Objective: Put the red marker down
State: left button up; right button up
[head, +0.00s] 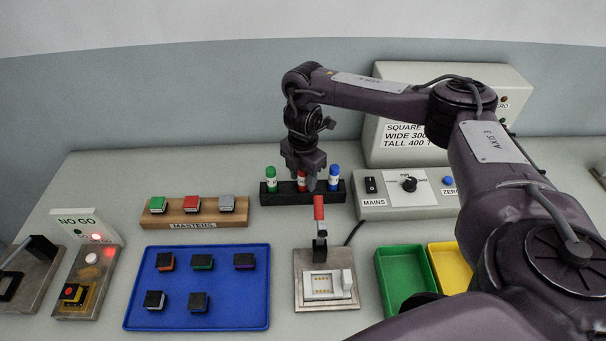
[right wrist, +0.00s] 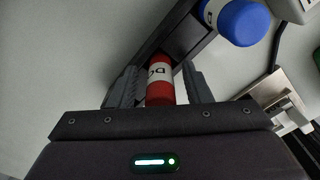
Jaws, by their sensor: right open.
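The red marker (head: 302,180) stands in the black marker rack (head: 268,196), between a green marker (head: 271,179) and a blue marker (head: 334,178). My right gripper (head: 304,178) is over the rack at the red marker. In the right wrist view the red marker (right wrist: 159,82) lies between the two open fingers (right wrist: 160,90), with its lower end in the rack (right wrist: 190,38). The fingers appear apart from it. The blue marker (right wrist: 240,20) is beside it. The left gripper is out of view.
A clamp fixture with a red handle (head: 319,208) stands in front of the rack. A blue tray (head: 220,312) holds several small blocks. A wooden masters stand (head: 240,219), a mains switch box (head: 425,198), and green (head: 384,284) and yellow (head: 437,262) bins are nearby.

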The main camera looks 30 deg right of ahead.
notch_tip(320, 180, up, 12)
jog(key=p, duration=0.3)
jog(key=shift+r, duration=0.15)
dwell(0.5)
